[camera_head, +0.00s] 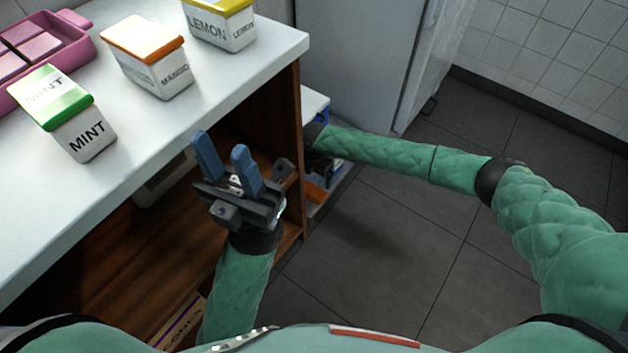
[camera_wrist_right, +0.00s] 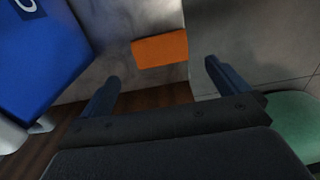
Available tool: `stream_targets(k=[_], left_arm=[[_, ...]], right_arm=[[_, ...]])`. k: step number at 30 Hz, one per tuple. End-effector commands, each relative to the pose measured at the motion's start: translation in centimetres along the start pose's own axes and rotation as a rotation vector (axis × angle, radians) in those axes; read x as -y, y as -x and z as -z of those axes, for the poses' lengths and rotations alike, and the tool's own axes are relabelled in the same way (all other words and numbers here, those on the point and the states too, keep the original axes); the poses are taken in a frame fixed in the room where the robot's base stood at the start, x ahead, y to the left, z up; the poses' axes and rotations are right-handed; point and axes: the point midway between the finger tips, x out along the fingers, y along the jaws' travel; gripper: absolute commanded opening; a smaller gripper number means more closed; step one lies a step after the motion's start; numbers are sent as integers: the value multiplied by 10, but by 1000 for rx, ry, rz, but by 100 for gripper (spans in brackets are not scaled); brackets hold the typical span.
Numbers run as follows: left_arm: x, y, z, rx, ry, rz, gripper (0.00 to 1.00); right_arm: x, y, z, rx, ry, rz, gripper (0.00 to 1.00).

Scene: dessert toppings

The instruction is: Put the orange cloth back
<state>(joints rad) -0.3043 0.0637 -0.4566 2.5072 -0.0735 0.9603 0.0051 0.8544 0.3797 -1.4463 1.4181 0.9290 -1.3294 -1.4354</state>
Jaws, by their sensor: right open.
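The orange cloth (camera_wrist_right: 160,48) shows in the right wrist view as a flat orange rectangle against a grey surface, beyond my fingertips. In the head view an orange patch (camera_head: 316,193) at the foot of the side shelf looks like the same cloth. My right gripper (camera_wrist_right: 162,76) is open and empty, with the cloth ahead of the gap between its fingers and apart from them. My left gripper (camera_head: 222,150) is open and empty, pointing up in front of the wooden cabinet.
A blue object (camera_wrist_right: 40,60) stands left of my right gripper. The white counter (camera_head: 235,85) holds mint (camera_head: 70,115), mango (camera_head: 150,58) and lemon (camera_head: 222,25) boxes and a pink tray (camera_head: 75,22). The wooden cabinet (camera_head: 288,135) is below. Tiled floor (camera_head: 400,235) is clear.

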Motion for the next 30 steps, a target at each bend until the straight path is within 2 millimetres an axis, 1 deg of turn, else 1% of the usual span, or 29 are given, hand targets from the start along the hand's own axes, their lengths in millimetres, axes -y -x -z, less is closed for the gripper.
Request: stream_targets(k=[1,3,9,30], left_arm=[[0,-3,0,4,-5,1,36],[1,-4,0,6,-13,0,36],[3,-4,0,14,-31,1,36],[1,-4,0,9,-21,-8,36]], right_arm=[[0,10,0,0,1,-1,100],[0,18,1,0,2,-1,100],[0,32,1,-1,2,0,100],[0,33,0,0,1,0,100]])
